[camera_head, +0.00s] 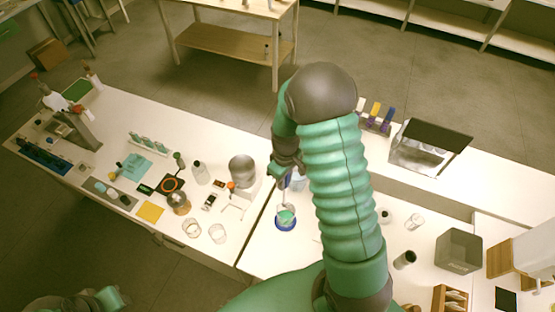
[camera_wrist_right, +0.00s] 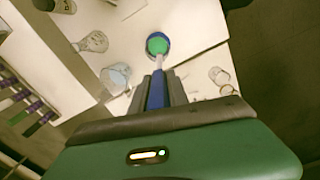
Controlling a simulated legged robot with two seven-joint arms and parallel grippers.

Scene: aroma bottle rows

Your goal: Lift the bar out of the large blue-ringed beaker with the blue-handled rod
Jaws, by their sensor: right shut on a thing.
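The large beaker (camera_head: 286,224) stands on the white bench with a blue ring and green contents. In the right wrist view the beaker (camera_wrist_right: 158,36) is seen from above, its blue ring around green liquid. My right gripper (camera_head: 285,178) is above it, shut on the blue handle of the rod (camera_wrist_right: 156,90). The rod's pale shaft (camera_wrist_right: 170,72) runs from the handle toward the beaker; whether its tip is in the liquid is unclear. I cannot make out the bar. My left gripper (camera_head: 85,302) shows partly at the bottom left; its jaws are unclear.
A pale blue glass vessel (camera_wrist_right: 116,78) stands near the beaker. Clear glassware (camera_head: 415,222) and a grey box (camera_head: 459,250) are to the right. My right arm hides the middle of the bench.

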